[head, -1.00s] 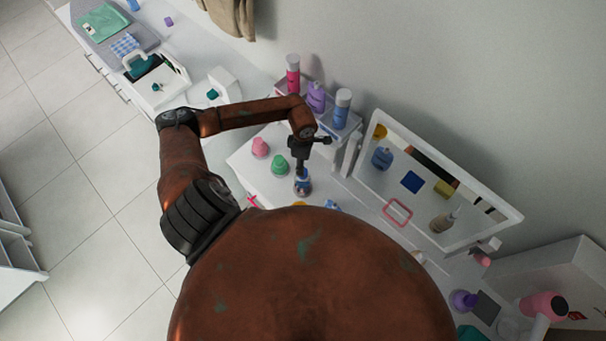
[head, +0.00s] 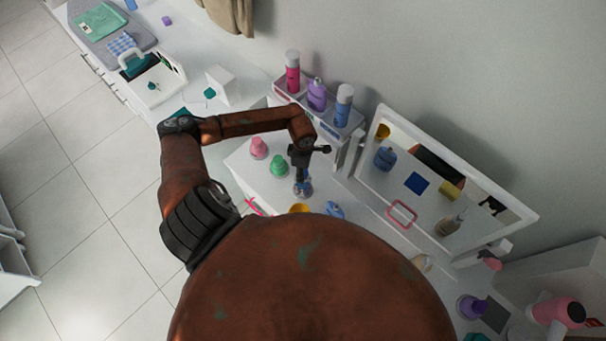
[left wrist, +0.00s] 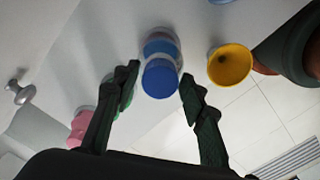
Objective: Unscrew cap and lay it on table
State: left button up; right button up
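A small bottle with a round blue cap (left wrist: 160,78) stands on the white table in the left wrist view. Its paler body shows just behind the cap. In the head view the bottle (head: 304,190) is partly covered by my left gripper (head: 302,183), which points down at it. In the left wrist view my left gripper (left wrist: 159,76) is open, with one finger on each side of the cap and a visible gap to both. No contact shows. My right gripper is not in view.
A yellow cup (left wrist: 230,65) stands close to the right of the bottle in the left wrist view. Green (head: 279,165) and pink (head: 258,148) items stand nearby on the white table (head: 240,160). A tilted mirror (head: 462,200) and a rack of bottles (head: 350,128) stand behind.

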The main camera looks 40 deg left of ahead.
pick_arm(q)
jog(key=c, duration=0.8)
jog(key=n, duration=0.4)
jog(key=shift+p, duration=0.35)
jog(key=shift+c, duration=0.2)
jog(key=n+p, duration=0.1)
jog(key=n, duration=0.3)
jog(key=shift+r+n, duration=0.1)
jog(key=shift+n, duration=0.3)
jog(key=n+p, duration=0.1)
jog(key=n, duration=0.3)
jog(key=n+p, duration=0.1)
jog(key=n, duration=0.3)
jog(key=o, duration=1.2)
